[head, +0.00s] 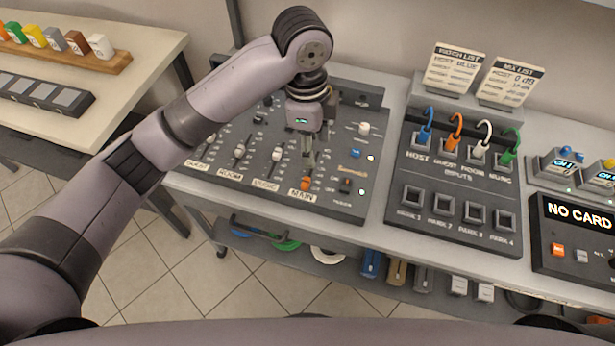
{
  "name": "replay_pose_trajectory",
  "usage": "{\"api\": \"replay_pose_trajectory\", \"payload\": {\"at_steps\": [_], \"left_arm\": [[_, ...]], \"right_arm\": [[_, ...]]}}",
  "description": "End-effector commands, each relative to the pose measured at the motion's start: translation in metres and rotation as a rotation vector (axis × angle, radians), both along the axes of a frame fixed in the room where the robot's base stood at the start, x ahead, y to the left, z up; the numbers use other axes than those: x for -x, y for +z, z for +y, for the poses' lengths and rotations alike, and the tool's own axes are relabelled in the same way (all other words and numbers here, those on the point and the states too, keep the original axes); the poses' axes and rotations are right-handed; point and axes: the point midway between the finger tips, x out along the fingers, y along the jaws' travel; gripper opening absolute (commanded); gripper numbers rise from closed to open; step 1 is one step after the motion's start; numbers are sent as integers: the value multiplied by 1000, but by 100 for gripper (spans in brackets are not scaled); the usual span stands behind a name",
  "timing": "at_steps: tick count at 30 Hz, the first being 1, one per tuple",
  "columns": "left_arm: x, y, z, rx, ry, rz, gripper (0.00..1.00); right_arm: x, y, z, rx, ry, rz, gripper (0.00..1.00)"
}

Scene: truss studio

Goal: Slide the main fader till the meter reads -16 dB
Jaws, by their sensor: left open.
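The grey mixer (335,208) lies on the pale bench, with fader slots labelled GUEST, ROOM, MUSIC and MAIN. The orange main fader cap (305,184) is low in its slot, just above the MAIN label. My left gripper (309,165) points down over the main fader slot, its fingers just above the orange cap in the picture. It is open; I cannot tell whether it touches the cap. My arm hides the upper part of the mixer. I cannot make out a meter reading. My right gripper is not in view.
White fader caps, such as the music one (277,154), stand close left of my gripper. A patch panel (440,190) with coloured cables is to the right, beside a NO CARD unit (582,225). Two list cards, including PATCH LIST (455,68), stand behind.

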Motion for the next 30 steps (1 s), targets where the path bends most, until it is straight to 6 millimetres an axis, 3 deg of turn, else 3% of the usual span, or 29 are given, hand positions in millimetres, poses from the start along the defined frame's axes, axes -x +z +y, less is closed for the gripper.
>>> {"api": "replay_pose_trajectory", "payload": {"at_steps": [5,11,30], "left_arm": [[-12,19,10,-75,-54,-6,45],[-13,8,11,-82,-60,-1,45],[-12,-123,12,-83,-58,-3,45]], "right_arm": [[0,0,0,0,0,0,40],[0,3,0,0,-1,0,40],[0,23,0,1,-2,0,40]]}}
